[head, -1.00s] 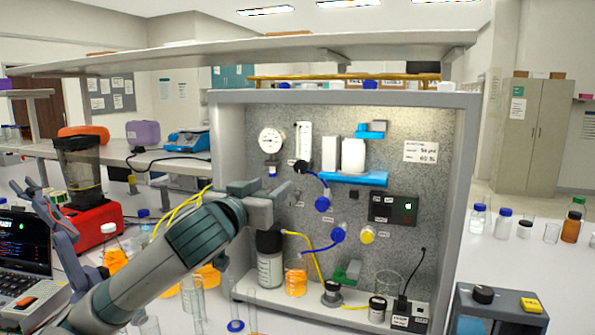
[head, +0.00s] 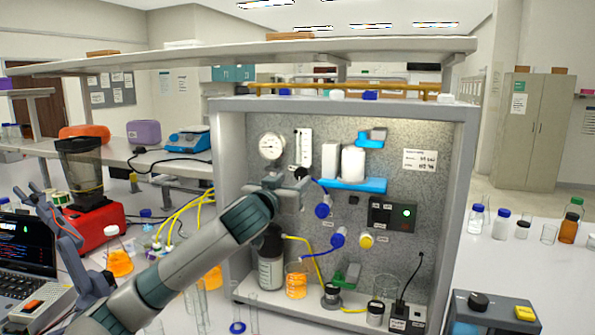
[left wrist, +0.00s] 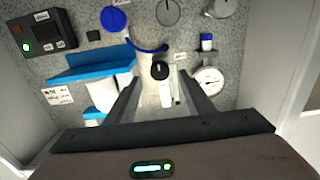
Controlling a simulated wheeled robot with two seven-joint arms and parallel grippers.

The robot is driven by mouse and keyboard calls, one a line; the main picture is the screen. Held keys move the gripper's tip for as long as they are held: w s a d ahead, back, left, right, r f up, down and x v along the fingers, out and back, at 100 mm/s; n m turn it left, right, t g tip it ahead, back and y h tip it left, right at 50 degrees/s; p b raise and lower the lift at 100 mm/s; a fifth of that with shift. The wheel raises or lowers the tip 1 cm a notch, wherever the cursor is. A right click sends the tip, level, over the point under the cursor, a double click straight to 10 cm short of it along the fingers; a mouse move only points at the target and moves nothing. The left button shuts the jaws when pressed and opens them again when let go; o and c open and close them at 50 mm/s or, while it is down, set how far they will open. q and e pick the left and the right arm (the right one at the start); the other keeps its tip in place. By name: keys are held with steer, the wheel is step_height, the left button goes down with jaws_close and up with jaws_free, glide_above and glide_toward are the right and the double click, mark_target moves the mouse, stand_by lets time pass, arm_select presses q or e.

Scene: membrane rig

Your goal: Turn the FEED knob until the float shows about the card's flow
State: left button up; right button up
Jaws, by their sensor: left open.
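The black FEED knob (head: 301,173) sits on the speckled panel just below the white upright flow meter (head: 304,146). The flow meter's float is too small to read. The white card (head: 420,160) is on the panel's upper right, its figures blurred. My left gripper (head: 301,187) is open in front of the panel, close to the knob and slightly below it in the head view. In the left wrist view the black knob (left wrist: 160,70) appears between the two open fingers (left wrist: 160,84), with no visible contact. My right gripper is not in view.
A round pressure gauge (head: 272,147) is left of the flow meter. A blue bracket (head: 355,185) with white cylinders stands to its right. Blue valves (head: 322,210) with tubing lie below right.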

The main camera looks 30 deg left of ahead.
mark_target(299, 175)
arm_select(q)
steer(key=shift+p+x, duration=0.65)
steer(key=shift+x, duration=1.6)
steer(key=shift+c, duration=0.3)
steer(key=c, duration=1)
